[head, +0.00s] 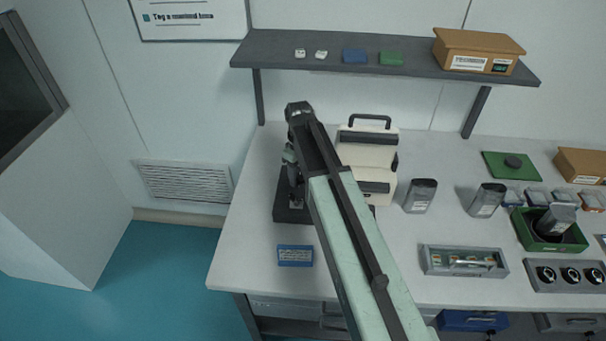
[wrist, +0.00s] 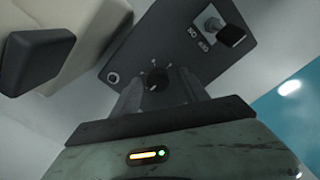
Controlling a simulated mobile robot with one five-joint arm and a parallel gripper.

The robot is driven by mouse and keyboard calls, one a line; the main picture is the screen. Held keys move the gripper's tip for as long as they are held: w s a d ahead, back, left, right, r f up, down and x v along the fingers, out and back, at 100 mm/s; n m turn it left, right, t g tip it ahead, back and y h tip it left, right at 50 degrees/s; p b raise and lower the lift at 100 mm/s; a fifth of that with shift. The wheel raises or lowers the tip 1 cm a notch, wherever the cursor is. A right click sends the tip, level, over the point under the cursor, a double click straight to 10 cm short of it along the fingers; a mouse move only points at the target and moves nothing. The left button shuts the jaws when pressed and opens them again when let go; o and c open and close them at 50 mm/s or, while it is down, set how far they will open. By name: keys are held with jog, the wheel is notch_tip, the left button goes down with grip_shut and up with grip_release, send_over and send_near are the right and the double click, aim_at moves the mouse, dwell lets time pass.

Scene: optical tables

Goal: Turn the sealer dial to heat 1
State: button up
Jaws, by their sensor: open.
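The sealer (head: 290,212) is a dark machine on the left part of the bench, partly hidden by my arm in the head view. Its dark panel (wrist: 215,70) fills the middle of the wrist view. The sealer dial (wrist: 154,80) is a small black knob with faint white marks around it. The marks and the pointer are too blurred to read. My gripper (wrist: 159,88) is open, its two grey fingers on either side of the dial. Contact with the knob cannot be told.
A toggle switch (wrist: 228,34) with white labels sits on the same panel. A cream case (head: 366,157) with a black handle stands close right of the sealer. A blue-labelled box (head: 295,256) lies in front. A shelf (head: 270,58) hangs above the bench.

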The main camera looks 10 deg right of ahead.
aim_at(300, 176)
notch_tip(300, 176, up, 8)
jog(key=p, duration=0.8)
jog(key=shift+f, duration=0.1)
jog(key=shift+f, duration=0.1)
jog(key=s+f+m+b, duration=0.1)
jog(key=s+m, duration=0.1)
jog(key=s, duration=0.2)
jog(key=s+f+m+b, duration=0.2)
jog(key=s+m, duration=0.1)
jog(key=s, duration=0.2)
jog(key=s+d+f+m+b, duration=0.1)
jog(key=s+f+m+b, duration=0.1)
jog(key=s, duration=0.3)
jog(key=shift+s+m, duration=0.2)
jog(key=shift+m, duration=0.1)
jog(key=shift+s, duration=0.1)
jog(key=shift+r, duration=0.1)
